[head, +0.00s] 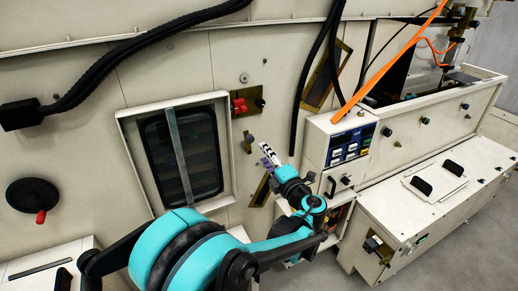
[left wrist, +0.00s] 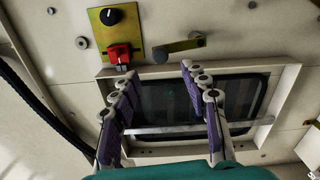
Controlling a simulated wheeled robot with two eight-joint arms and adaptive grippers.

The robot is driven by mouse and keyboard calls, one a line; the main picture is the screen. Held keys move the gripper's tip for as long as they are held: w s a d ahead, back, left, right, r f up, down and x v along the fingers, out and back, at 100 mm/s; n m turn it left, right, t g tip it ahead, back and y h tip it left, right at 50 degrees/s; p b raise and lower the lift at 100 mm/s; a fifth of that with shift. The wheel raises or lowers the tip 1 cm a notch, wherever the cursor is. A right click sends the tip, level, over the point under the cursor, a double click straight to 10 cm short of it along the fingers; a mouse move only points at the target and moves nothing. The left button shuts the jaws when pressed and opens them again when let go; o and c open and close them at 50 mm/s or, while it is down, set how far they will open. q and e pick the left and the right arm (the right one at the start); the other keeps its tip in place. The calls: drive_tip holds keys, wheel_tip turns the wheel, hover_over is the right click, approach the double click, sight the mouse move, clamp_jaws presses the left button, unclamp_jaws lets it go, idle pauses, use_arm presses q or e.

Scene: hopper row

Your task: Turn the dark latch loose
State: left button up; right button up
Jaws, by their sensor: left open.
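The dark latch (left wrist: 178,46) is a short olive-dark bar on the cream panel, just outside the window frame. In the head view the latch (head: 248,142) shows small at the right side of the frame. My left gripper (head: 267,155) is open near it, to its lower right in the head view. In the left wrist view the purple-padded fingers of my left gripper (left wrist: 154,72) are spread over the window, with nothing between them. The latch lies beyond the fingertips, and I see no contact. My right gripper is not in view.
The framed window (head: 121,127) has a pale bar across it. A brass plate (left wrist: 106,17) with a red switch (left wrist: 119,54) and a black knob (left wrist: 111,16) sits close to the latch. A black cable (head: 300,95) hangs nearby. A control box (head: 318,135) stands right of the gripper.

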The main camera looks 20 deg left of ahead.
sight(250, 146)
use_arm(q)
drive_tip(key=shift+s+d, duration=0.4)
drive_tip(key=shift+d, duration=0.05)
drive_tip(key=shift+c, duration=0.2)
drive_tip(key=shift+s+a+f, duration=0.1)
drive_tip(key=shift+a+f, duration=0.05)
drive_tip(key=shift+a, duration=0.05)
drive_tip(key=c, duration=0.6)
drive_tip(key=a, duration=0.1)
drive_tip(key=s+a+f+t, duration=0.1)
drive_tip(key=s+a, duration=0.1)
drive_tip(key=shift+f+p, duration=0.35)
clamp_jaws()
drive_tip(key=s+a+f+t+h, duration=0.2)
drive_tip(key=s+a+t, duration=0.1)
drive_tip(key=s, duration=0.2)
drive_tip(key=w+a+r, duration=0.2)
drive_tip(key=w+a, duration=0.1)
drive_tip(key=w, duration=0.8)
drive_tip(key=shift+a+r+n, duration=0.2)
drive_tip(key=shift+a+n, duration=0.05)
drive_tip(key=shift+n, duration=0.15)
